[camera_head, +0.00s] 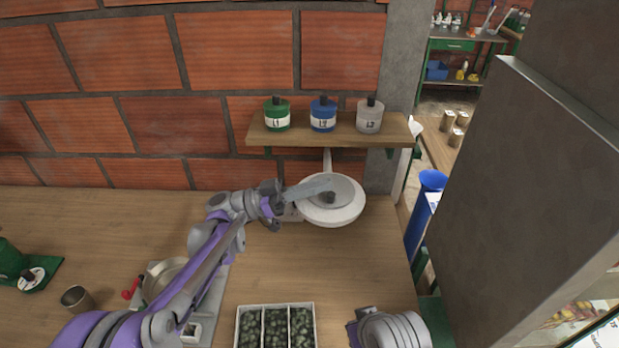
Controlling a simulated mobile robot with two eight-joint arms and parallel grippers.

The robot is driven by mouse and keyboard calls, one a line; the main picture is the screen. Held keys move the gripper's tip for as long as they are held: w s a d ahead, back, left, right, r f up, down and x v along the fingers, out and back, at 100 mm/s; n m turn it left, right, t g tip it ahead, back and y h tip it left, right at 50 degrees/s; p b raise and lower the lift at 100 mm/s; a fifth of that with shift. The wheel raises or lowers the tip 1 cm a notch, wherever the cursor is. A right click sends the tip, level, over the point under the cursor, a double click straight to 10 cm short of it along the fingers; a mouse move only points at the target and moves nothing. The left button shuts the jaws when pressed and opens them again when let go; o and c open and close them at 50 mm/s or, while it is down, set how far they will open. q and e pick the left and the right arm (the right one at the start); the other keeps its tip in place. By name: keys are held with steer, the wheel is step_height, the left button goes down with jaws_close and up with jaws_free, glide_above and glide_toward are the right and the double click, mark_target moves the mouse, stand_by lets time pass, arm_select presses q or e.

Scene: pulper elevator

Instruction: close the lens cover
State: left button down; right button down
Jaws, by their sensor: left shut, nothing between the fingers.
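A white round magnifier lamp head (333,217) hangs below the shelf at the back of the bench, on a pale stem. A grey disc-shaped lens cover (350,193) with a dark knob lies over its round face. I cannot tell whether the cover is fully seated. My left gripper (318,186) reaches in from the left, its long grey fingers shut and empty. They overlap the cover's upper left part, close to the knob. Whether they touch it cannot be told. My right gripper is out of view; only a grey part of my right arm shows at the bottom.
A wooden shelf (330,133) with a green jar (277,115), a blue jar (323,116) and a grey jar (369,116) is just above the lamp. A divided tray (276,309) and a steel pan (165,280) stand in front. A large grey panel (530,200) blocks the right.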

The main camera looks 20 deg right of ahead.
arm_select(q)
steer(key=shift+s+d+f, duration=0.1)
steer(key=shift+s+f, duration=0.15)
steer(key=shift+f, duration=0.5)
